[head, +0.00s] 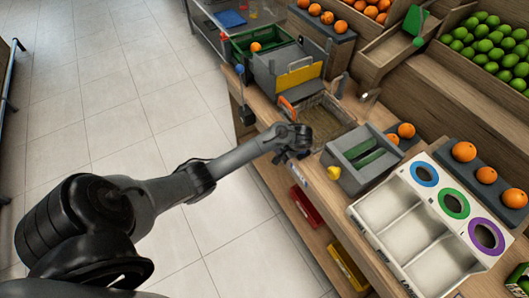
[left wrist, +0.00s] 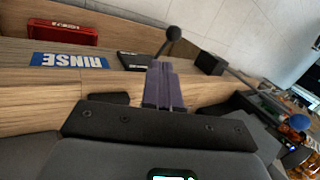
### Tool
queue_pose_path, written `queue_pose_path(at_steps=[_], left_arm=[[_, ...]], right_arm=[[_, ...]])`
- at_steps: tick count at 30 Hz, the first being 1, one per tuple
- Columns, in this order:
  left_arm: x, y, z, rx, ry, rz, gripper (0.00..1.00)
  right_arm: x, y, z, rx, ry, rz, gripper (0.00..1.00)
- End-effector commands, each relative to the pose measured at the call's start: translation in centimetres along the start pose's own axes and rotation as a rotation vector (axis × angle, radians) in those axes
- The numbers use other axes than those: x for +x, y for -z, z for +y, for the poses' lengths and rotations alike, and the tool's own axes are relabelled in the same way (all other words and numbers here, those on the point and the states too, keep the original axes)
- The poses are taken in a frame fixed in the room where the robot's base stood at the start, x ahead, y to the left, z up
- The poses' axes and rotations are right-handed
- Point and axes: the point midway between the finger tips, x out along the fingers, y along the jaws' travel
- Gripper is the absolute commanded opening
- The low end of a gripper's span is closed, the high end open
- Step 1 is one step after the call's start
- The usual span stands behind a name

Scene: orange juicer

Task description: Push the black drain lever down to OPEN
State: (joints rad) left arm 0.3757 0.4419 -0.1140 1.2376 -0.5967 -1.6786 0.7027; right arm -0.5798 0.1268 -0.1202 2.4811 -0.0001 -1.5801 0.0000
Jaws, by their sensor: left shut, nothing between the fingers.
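My left gripper (head: 290,155) is over the front edge of the wooden counter, left of the grey juicer box. In the left wrist view its two dark fingers (left wrist: 163,85) are pressed together, with nothing between them. A black lever (left wrist: 168,43) with a round ball knob rises just beyond the fingertips. It stands tilted up to the right. I cannot tell whether the fingers touch it. A dark plate (left wrist: 135,62) lies by its base; its lettering is unreadable. In the head view I cannot make out the lever near the gripper. My right gripper is not in view.
A blue RINSE sign (left wrist: 68,61) and a red bin (left wrist: 62,33) are left of the lever. A black block (left wrist: 209,63) is to its right. In the head view, a grey box (head: 361,158) and a white sorting tray (head: 399,214) stand right of my gripper. Open floor lies left.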

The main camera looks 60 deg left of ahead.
Motion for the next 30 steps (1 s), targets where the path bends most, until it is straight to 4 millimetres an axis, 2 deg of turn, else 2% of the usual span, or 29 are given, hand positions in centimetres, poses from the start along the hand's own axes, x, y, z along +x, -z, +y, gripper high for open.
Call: queue_pose_path(at_steps=[8, 22, 30], left_arm=[[1.5, 0.0, 0.1, 0.001, 0.000, -0.001, 0.00], [9.8, 0.0, 0.1, 0.000, 0.001, -0.001, 0.00], [12.8, 0.0, -1.3, 0.000, 0.001, 0.000, 0.00]], right_arm=[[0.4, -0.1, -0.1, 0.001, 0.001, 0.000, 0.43], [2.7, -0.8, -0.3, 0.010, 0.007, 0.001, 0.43], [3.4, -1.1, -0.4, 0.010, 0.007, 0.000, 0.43]])
